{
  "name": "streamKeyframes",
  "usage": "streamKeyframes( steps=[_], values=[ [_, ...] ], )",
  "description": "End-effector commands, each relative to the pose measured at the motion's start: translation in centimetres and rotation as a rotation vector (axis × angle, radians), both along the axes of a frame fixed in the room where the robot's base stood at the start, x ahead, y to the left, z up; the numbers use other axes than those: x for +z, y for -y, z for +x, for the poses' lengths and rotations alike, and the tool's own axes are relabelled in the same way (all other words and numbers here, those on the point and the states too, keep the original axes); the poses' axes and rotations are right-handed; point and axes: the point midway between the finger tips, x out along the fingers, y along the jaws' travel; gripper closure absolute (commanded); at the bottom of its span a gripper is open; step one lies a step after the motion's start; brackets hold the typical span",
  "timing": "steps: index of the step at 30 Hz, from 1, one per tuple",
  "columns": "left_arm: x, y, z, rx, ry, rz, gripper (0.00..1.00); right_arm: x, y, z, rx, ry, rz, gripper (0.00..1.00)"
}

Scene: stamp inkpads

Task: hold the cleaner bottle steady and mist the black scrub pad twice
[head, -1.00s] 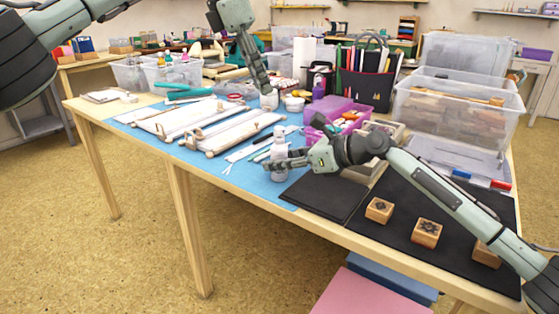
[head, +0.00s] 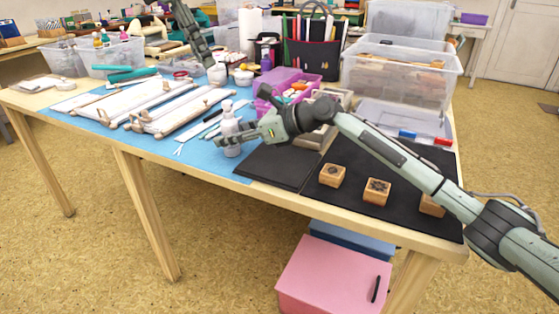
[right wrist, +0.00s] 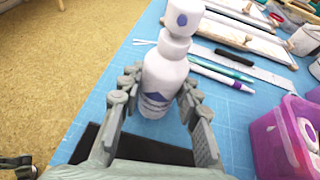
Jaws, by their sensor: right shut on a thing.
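The white cleaner bottle (head: 231,137) with blue-violet markings stands upright at the front edge of the blue mat, left of the black pad. My right gripper (head: 236,139) is shut on its body from the right; in the right wrist view the fingers (right wrist: 160,88) lie on both sides of the bottle (right wrist: 165,75). The black scrub pad (head: 275,167) lies flat at the table's front edge, just right of the bottle; a dark part of it shows below the fingers in the wrist view (right wrist: 145,150). My left gripper (head: 209,62) hangs by a white jar; its finger opening is unclear.
Wooden stamps (head: 377,191) sit on a larger black mat (head: 400,215) at right. A purple box (head: 292,82) stands behind my right gripper. Long white boards (head: 180,112) cover the mat's left. Clear bins (head: 400,80) stand at the back right. A pink box (head: 330,275) is below the table.

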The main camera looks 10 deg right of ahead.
Motion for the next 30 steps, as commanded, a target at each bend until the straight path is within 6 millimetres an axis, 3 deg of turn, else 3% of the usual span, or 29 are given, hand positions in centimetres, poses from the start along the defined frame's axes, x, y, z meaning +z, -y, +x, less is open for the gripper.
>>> streamKeyframes(
  steps=[2, 5, 10, 24, 30],
  values=[
    [0.0, 0.0, 0.0, 0.000, 0.000, 0.000, 0.68, 0.0, 0.1, 0.0, -0.001, 0.000, -0.001, 1.00],
    [0.0, 0.1, 0.0, -0.021, 0.009, 0.006, 0.80, 0.0, 0.1, 0.0, -0.001, 0.000, -0.001, 1.00],
    [-0.2, 0.5, 0.0, -0.213, 0.098, 0.068, 1.00, 0.0, 0.1, 0.0, -0.001, 0.000, -0.001, 1.00],
    [-0.5, 3.0, 0.5, -1.393, 0.488, 0.498, 1.00, 0.0, 0.1, 0.0, -0.001, 0.000, -0.001, 1.00],
    [-0.3, 3.6, 0.7, -1.738, 0.546, 0.632, 1.00, 0.0, 0.1, 0.0, -0.001, 0.000, 0.000, 1.00]
  ],
)
